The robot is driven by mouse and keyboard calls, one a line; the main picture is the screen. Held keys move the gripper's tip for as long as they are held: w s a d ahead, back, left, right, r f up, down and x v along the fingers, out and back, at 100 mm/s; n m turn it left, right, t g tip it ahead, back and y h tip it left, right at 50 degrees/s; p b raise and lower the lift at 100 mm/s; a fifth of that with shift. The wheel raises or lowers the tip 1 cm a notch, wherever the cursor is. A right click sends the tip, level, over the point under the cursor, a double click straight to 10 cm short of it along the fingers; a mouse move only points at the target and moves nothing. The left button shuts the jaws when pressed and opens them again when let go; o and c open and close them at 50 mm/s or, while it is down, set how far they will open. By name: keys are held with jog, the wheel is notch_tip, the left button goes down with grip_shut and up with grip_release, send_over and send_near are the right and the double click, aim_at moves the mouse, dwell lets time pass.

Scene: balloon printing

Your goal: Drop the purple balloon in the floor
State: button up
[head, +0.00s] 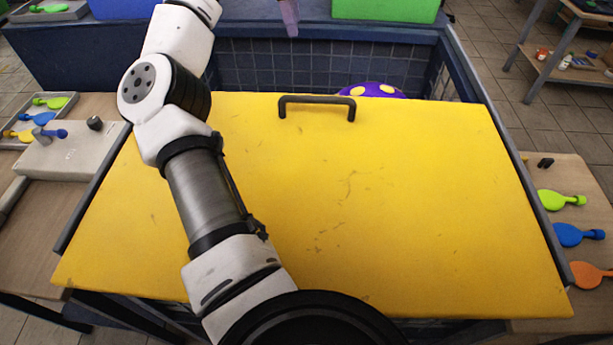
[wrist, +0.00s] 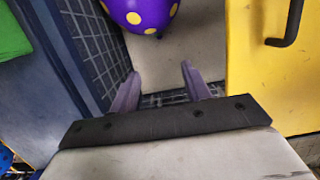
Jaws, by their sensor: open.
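The purple balloon with yellow spots (head: 371,90) shows in the head view just behind the far edge of the yellow panel, which hides most of it. In the wrist view the balloon (wrist: 140,14) is at the top, cut off by the frame edge, beyond the fingertips. My gripper (wrist: 158,82) is open and empty, its two purple fingers apart with a pale surface between and beyond them. In the head view only a finger of my gripper (head: 289,16) shows at the top edge. The balloon and the fingers are apart.
The yellow panel (head: 400,200) with a black handle (head: 317,102) fills the middle. A dark blue gridded wall (head: 270,65) stands behind it, below a green bin (head: 385,9). Side tables hold balloon-shaped pieces, such as a blue one (head: 578,235) and an orange one (head: 590,274).

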notch_tip(320, 180, up, 11)
jog(key=a, duration=0.2)
jog(key=shift+f, duration=0.15)
dwell(0.6)
